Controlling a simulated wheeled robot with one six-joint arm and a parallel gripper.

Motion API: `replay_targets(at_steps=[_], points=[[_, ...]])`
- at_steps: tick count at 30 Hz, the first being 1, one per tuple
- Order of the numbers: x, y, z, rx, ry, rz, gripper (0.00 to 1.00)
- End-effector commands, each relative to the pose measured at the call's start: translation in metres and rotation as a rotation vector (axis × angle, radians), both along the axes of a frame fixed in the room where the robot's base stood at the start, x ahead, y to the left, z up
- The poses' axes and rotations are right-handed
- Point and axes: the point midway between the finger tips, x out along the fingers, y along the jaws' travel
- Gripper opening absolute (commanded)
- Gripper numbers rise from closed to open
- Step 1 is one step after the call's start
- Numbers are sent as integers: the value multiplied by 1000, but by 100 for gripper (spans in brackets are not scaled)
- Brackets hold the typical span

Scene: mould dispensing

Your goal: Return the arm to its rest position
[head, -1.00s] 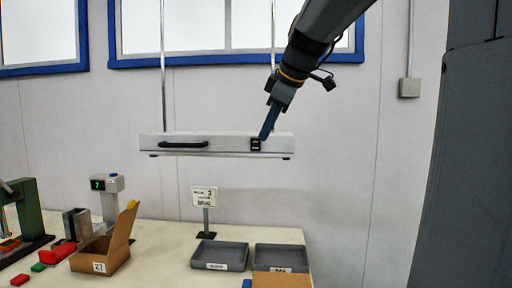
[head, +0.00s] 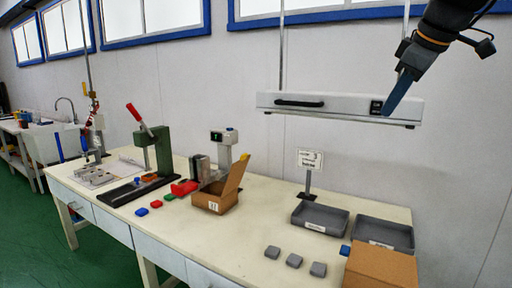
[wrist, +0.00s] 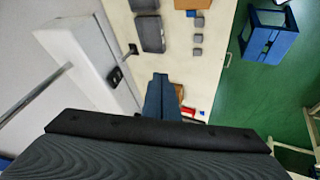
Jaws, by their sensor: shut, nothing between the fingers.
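My gripper (head: 397,95) is at the upper right of the head view, with its blue fingers together and pointing down. It overlaps the right end of the white hanging lamp bar (head: 350,104), near its black switch; I cannot tell from this view whether they touch. In the wrist view the shut fingers (wrist: 160,98) point out over the table, and the lamp bar (wrist: 88,60) lies to their left, apart from them. Nothing is held.
The table (head: 250,238) holds two grey trays (head: 320,218), several grey blocks (head: 294,261), cardboard boxes (head: 380,268), a sign (head: 310,160) and a green press (head: 160,150). A blue stool-like frame (wrist: 268,36) stands on the green floor.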

Motion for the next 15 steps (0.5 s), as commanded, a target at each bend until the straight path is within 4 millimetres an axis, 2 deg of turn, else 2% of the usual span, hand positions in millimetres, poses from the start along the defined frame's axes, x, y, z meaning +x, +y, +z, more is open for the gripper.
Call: replay_targets(at_steps=[1,5,6,8,12,15], points=[[3,10,-33,35,46,-37,0],[1,39,-119,113,159,-179,0],[-3,49,-144,132,192,-223,0],[-11,64,-183,155,239,-290,0],[-43,99,-267,187,344,-440,0],[-74,122,-317,195,402,-538,0]])
